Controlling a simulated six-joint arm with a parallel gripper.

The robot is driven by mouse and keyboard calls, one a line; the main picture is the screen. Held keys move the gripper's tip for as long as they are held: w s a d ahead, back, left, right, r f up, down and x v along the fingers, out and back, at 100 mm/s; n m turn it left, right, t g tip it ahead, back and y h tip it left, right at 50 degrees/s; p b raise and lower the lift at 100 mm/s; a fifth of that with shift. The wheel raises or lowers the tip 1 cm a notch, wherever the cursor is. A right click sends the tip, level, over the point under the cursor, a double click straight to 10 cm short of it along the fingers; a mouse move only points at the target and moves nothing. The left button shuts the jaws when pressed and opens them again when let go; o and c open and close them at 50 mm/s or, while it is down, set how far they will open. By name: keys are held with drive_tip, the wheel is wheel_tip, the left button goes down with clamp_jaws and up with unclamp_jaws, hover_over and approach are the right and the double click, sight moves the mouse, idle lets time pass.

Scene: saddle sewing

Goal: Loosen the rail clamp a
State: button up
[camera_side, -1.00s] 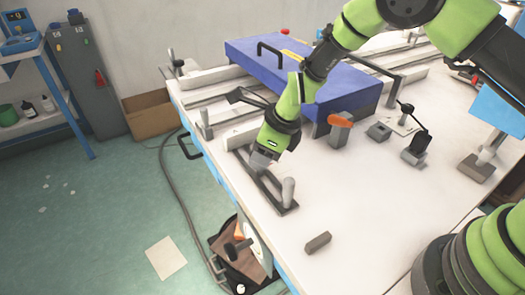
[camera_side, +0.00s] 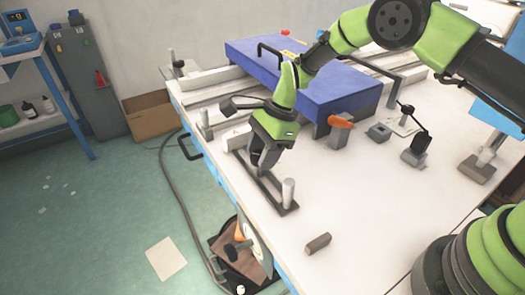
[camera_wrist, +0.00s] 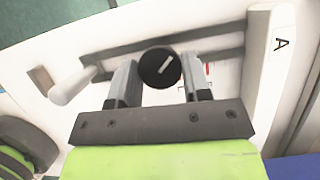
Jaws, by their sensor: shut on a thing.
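The rail clamp a is a pair of dark parallel rails (camera_side: 270,188) on the white table near its left edge. A light upright post (camera_side: 288,192) stands at its near end and also shows at the left of the wrist view (camera_wrist: 72,88). In the wrist view a round black knob (camera_wrist: 160,68) with a white line on it sits between my two fingers, above the rails. My gripper (camera_wrist: 160,84) is shut on this knob. In the side view my gripper (camera_side: 258,160) is low over the far part of the rails and hides the knob.
A white block marked "A" (camera_wrist: 281,45) lies beside the rails. A large blue box (camera_side: 330,95) stands behind my gripper. An orange-handled clamp (camera_side: 340,127) is to its right, and a small grey block (camera_side: 318,244) lies nearer.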

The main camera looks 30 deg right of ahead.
drive_tip(key=n, duration=0.2)
drive_tip(key=n+g, duration=0.1)
drive_tip(key=n, duration=0.1)
drive_tip(key=shift+w+g, duration=0.15)
drive_tip(key=shift+g, duration=0.15)
drive_tip(key=shift+n+g+h, duration=0.5)
drive_tip(key=shift+n+g, duration=0.1)
drive_tip(key=shift+n, duration=1.5)
drive_tip(key=o, duration=0.9)
drive_tip(key=shift+o, duration=0.2)
wheel_tip(320, 180, up, 10)
drive_tip(key=shift+w+d+f, duration=0.15)
drive_tip(key=shift+w+d, duration=0.2)
drive_tip(key=shift+d, duration=0.1)
